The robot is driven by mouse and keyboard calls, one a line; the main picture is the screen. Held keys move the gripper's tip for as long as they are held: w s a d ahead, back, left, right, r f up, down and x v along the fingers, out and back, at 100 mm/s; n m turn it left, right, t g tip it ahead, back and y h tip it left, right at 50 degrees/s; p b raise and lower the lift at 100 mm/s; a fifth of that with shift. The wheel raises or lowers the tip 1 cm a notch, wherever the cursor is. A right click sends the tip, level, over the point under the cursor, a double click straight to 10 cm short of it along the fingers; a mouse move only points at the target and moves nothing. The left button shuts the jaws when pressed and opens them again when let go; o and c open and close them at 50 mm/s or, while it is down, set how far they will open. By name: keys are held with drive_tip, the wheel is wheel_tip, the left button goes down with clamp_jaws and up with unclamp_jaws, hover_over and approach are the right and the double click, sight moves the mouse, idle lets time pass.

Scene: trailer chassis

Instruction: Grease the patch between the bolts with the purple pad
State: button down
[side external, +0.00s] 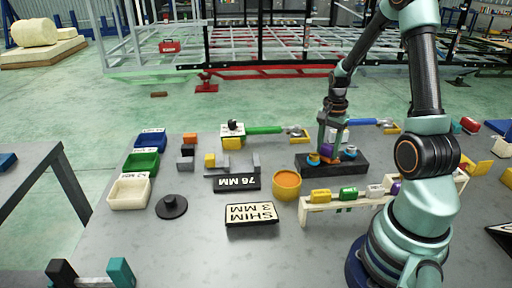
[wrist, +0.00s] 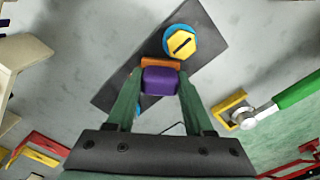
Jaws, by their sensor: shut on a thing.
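My gripper (wrist: 160,84) is shut on a purple pad (wrist: 160,80), seen between its green fingers in the wrist view. An orange strip (wrist: 161,63) lies against the pad's far side; I cannot tell whether it is grease on the pad or part of it. Just beyond is a bolt (wrist: 180,42) with a yellow hex head and blue surround, on a dark plate (wrist: 207,17). In the side view my gripper (side external: 328,150) is low over this dark plate (side external: 355,167), between bolts. The patch is hidden by the gripper and pad. Contact with the plate cannot be told.
An orange-filled pot (side external: 287,184) stands in front of the plate. A cream rack (side external: 312,207) with several coloured pieces is nearer my arm. A green-handled tool (side external: 265,130) lies behind left. Bins, blocks and labelled plates fill the left; bare table lies in front.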

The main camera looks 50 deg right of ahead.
sight(328, 145)
drive_tip(key=shift+r, duration=3.95)
drive_tip(key=w+a+r+n, duration=0.2)
drive_tip(key=a+n, duration=0.7)
drive_tip(key=a, duration=0.3)
drive_tip(key=w+a+r+n, duration=0.3)
drive_tip(key=a+n, duration=0.6)
drive_tip(key=a, duration=0.4)
drive_tip(key=shift+n, duration=0.4)
drive_tip(key=shift+w, duration=0.15)
